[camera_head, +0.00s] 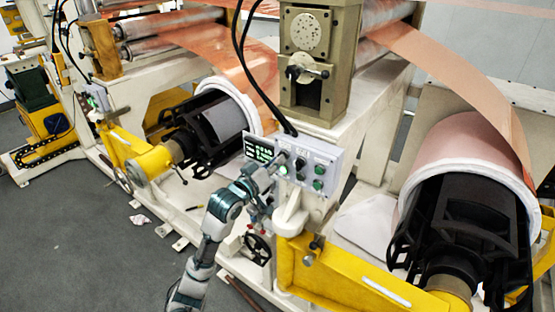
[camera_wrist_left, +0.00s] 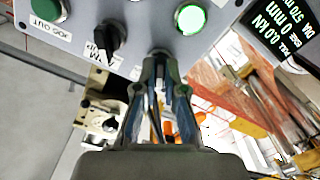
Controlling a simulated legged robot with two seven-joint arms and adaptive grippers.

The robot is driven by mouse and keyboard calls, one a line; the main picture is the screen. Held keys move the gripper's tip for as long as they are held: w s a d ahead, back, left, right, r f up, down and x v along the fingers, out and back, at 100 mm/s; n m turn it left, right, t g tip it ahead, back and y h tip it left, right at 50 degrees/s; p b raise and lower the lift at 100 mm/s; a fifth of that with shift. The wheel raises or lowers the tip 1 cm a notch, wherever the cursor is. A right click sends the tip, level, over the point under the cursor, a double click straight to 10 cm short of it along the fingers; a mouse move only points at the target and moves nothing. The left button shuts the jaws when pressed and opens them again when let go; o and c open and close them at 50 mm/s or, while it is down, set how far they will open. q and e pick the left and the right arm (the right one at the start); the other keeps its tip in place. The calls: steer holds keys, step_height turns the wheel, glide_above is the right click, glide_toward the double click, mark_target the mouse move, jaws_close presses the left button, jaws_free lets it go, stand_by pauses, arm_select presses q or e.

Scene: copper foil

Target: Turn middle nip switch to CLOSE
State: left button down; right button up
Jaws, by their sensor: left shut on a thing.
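A grey control panel (camera_head: 310,158) on the machine carries a display, switches and green buttons. It also fills the top of the left wrist view (camera_wrist_left: 140,62). My left gripper (camera_head: 274,167) reaches the panel's left part from below. In the left wrist view its fingers (camera_wrist_left: 160,60) are closed together against the panel, on a switch beside the lit green button (camera_wrist_left: 190,18). The fingers hide most of that switch, so its setting cannot be read. A black rotary switch (camera_wrist_left: 108,40) with a white pointer sits to the left of the fingers, apart from them. My right gripper is not in view.
The panel's display (camera_wrist_left: 285,32) is lit to the right of the fingers. A green button (camera_wrist_left: 47,9) is at the panel's far left there. A yellow arm (camera_head: 335,270) and a black handwheel (camera_head: 257,248) lie below the panel. Copper foil rolls (camera_head: 468,150) flank it.

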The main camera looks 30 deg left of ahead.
arm_select(q)
steer(key=shift+a+r, duration=0.15)
steer(key=shift+r, duration=0.25)
steer(key=c, duration=1.3)
jaws_free()
steer(key=shift+s, duration=0.15)
steer(key=shift+o, duration=0.2)
steer(key=shift+a+f, duration=0.1)
steer(key=shift+f, duration=0.1)
steer(key=s+a, duration=0.1)
steer(key=s, duration=1.1)
steer(key=shift+f, duration=0.15)
